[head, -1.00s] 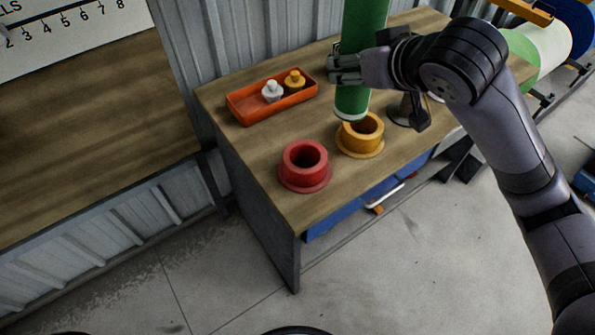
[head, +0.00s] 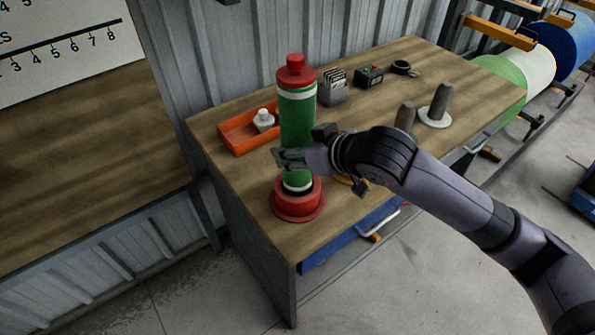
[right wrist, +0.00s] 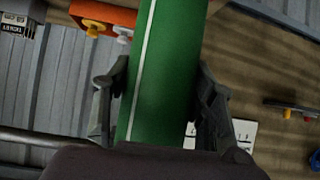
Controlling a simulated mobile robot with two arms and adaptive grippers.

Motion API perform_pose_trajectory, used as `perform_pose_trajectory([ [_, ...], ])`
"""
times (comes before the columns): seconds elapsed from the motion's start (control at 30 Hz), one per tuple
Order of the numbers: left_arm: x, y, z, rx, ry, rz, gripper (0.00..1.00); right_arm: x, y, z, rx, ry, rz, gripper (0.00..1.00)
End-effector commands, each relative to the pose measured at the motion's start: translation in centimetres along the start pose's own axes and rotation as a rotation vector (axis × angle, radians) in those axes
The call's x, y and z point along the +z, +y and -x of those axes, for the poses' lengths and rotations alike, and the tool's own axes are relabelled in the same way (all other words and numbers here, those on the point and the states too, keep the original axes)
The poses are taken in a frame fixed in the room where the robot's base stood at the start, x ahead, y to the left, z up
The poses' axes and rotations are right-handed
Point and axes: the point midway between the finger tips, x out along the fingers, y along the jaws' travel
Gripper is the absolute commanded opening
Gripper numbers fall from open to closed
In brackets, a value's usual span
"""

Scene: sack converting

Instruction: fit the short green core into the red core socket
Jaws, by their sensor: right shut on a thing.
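The short green core (head: 297,122) stands upright in the head view, with white bands and a red cap on top. Its lower end is at the mouth of the red core socket (head: 298,205) near the table's front left; a dark gap shows around it, and how deep it sits I cannot tell. My right gripper (head: 290,158) is shut around the core's lower half. In the right wrist view the green core (right wrist: 165,75) runs between both fingers. The yellow socket is mostly hidden behind my right arm. My left gripper is not in view.
An orange tray (head: 236,140) with a white-topped piece (head: 263,120) lies behind the core.

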Motion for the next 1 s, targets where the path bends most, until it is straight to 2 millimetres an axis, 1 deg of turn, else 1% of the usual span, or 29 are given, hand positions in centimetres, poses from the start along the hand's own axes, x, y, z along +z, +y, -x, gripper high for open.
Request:
perform_pose_trajectory([
  [0.03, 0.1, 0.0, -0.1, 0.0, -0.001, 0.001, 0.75, 0.7, 0.0, -0.4, -0.001, 0.002, -0.001, 0.11],
  [0.07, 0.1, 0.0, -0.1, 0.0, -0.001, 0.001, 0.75, 0.9, 0.0, -0.6, 0.0, 0.003, 0.0, 0.11],
  [0.27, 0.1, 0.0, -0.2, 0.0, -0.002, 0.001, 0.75, 1.9, 0.0, -1.4, 0.0, 0.003, 0.0, 0.11],
  [0.5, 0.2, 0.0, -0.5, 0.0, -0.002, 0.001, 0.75, 4.7, 0.1, -3.2, 0.0, 0.001, 0.0, 0.11],
  [0.57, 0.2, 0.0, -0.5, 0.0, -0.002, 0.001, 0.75, 5.0, 0.1, -3.5, 0.0, 0.003, 0.0, 0.11],
  [0.93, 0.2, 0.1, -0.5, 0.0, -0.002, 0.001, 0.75, 5.3, 0.0, -3.7, -0.001, 0.004, 0.0, 0.11],
  [0.97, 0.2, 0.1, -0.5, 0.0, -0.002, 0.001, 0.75, 5.4, 0.0, -3.7, 0.0, 0.002, 0.0, 0.54],
  [1.0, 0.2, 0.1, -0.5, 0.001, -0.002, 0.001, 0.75, 5.4, 0.0, -3.7, 0.0, 0.001, 0.0, 0.56],
])
